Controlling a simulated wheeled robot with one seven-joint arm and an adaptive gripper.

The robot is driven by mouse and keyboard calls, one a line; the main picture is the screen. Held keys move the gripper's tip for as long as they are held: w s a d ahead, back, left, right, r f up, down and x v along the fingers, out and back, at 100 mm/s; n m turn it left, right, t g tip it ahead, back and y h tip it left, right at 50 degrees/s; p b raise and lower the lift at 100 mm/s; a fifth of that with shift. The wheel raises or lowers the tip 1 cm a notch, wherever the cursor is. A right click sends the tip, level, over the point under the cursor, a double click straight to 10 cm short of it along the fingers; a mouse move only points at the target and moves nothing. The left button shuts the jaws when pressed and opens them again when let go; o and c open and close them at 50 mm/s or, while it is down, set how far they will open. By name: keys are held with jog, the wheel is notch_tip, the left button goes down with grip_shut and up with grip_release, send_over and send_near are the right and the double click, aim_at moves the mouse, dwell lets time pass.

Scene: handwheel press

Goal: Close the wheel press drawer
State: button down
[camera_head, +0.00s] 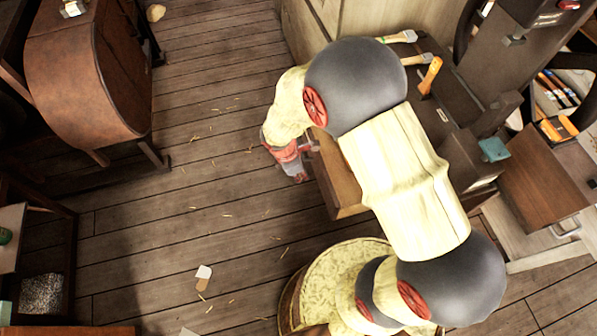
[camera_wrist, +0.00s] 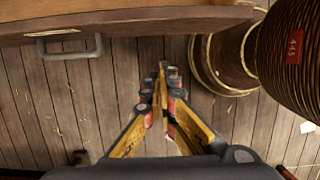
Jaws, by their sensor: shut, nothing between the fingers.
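The wooden drawer (camera_head: 340,180) juts out leftward from the dark press (camera_head: 455,85), partly hidden under my arm. In the wrist view its brown front (camera_wrist: 130,25) crosses the top, with a grey bar handle (camera_wrist: 70,48) at the left. My gripper (camera_wrist: 160,75) is shut and empty, its fingertips together. The fingertips show below the drawer front and to the right of the handle. In the head view my gripper (camera_head: 291,160) is beside the drawer's outer end. I cannot tell whether it touches the drawer.
A round basket-like container (camera_head: 318,275) stands below the drawer in the head view. Hammers (camera_head: 430,75) lie on the press bench. A second wooden box with a handle (camera_head: 566,230) is at the right. A brown rounded cabinet (camera_head: 85,80) stands at the left. The plank floor between is mostly clear.

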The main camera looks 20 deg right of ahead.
jog(key=shift+d+f+b, duration=0.3)
jog(key=shift+d+f, duration=0.15)
jog(key=shift+d, duration=0.35)
jog(key=shift+d+f+b, duration=0.3)
jog(key=shift+d+f, duration=0.15)
jog(key=shift+d, duration=0.3)
jog(key=shift+d+f+b, duration=0.3)
jog(key=shift+d+f, duration=0.15)
jog(key=shift+d, duration=0.35)
jog(key=d+p, duration=0.6)
jog(key=d, duration=1.7)
jog(key=shift+d+p, duration=0.2)
jog(key=shift+p, duration=0.1)
jog(key=shift+a, duration=0.1)
